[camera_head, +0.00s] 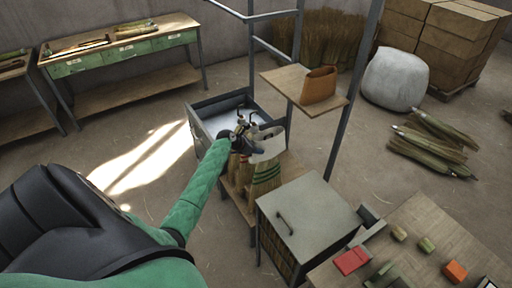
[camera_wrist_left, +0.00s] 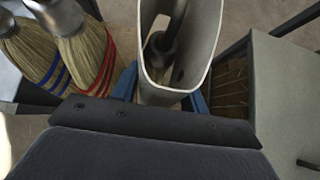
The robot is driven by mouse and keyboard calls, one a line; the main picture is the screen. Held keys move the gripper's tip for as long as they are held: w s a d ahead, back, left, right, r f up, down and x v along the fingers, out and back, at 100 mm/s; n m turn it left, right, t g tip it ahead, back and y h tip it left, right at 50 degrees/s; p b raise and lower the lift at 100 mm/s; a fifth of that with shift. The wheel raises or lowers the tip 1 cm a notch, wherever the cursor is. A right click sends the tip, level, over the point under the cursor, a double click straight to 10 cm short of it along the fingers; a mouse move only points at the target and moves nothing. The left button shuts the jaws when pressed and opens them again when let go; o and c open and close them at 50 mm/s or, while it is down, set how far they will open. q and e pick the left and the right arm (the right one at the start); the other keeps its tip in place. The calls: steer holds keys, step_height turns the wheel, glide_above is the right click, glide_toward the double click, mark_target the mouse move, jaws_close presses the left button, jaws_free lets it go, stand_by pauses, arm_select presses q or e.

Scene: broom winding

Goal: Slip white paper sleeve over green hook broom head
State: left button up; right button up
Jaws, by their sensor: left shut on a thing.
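My left gripper (camera_head: 248,140) is shut on the white paper sleeve (camera_head: 270,147) above the brooms. In the left wrist view the sleeve (camera_wrist_left: 206,45) is an open, flattened tube between my blue fingers (camera_wrist_left: 163,97). A dark metal hook (camera_wrist_left: 164,42) shows inside its opening. The green-banded broom head (camera_head: 265,180) hangs directly below the sleeve, bristles down; its top is hidden by the sleeve and gripper. I cannot tell how far the sleeve reaches down over it. My right gripper is not in view.
Brooms with red and blue bands (camera_wrist_left: 92,62) hang close on the left. A grey cabinet (camera_head: 308,222) stands at the right front.

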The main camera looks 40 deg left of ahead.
arm_select(q)
steer(key=shift+f, duration=0.35)
